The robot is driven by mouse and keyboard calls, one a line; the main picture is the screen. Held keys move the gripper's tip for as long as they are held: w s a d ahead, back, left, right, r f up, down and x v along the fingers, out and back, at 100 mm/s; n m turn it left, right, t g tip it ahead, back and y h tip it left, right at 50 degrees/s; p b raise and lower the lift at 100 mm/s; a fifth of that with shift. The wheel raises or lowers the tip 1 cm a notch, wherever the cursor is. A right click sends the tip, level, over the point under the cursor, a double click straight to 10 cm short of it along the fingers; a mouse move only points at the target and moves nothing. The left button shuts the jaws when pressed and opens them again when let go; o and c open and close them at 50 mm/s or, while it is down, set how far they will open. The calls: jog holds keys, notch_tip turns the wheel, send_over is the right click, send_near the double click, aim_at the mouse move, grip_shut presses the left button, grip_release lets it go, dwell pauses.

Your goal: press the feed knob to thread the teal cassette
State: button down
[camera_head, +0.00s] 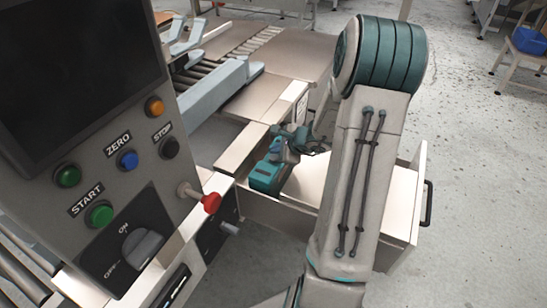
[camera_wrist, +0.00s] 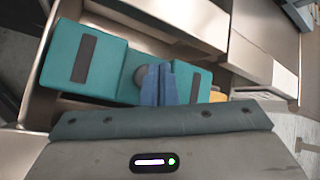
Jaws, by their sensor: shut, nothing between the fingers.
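The teal cassette (camera_wrist: 85,60) lies in an open drawer (camera_head: 402,205); it also shows in the head view (camera_head: 268,178), partly behind my arm. It has a raised block with a dark strip at the left and a lower part to the right. A round grey knob (camera_wrist: 141,74) sits on the lower part, partly covered by my fingers; I take it for the feed knob. My gripper (camera_wrist: 157,70) is shut and empty, its blue fingertips over the knob. I cannot tell whether they touch it.
A control panel (camera_head: 130,137) with a dark screen, coloured buttons and a rotary switch stands close at the left. A red-tipped lever (camera_head: 210,202) sticks out from it towards the drawer. A roller conveyor (camera_head: 205,75) lies behind.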

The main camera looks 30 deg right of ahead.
jog(key=shift+f, duration=0.2)
dwell(0.3)
jog(key=shift+w+f+b, duration=0.1)
jog(key=shift+f+b, duration=0.2)
jog(key=shift+b, duration=0.4)
jog(key=shift+f+b, duration=0.8)
jog(key=shift+b, duration=0.15)
dwell(0.6)
jog(key=shift+r, duration=0.1)
jog(key=shift+r+p, duration=0.95)
jog(key=shift+r, duration=0.2)
notch_tip(320, 180, up, 5)
jog(key=p, duration=0.3)
jog(key=shift+r+p, duration=0.1)
jog(key=shift+p, duration=0.3)
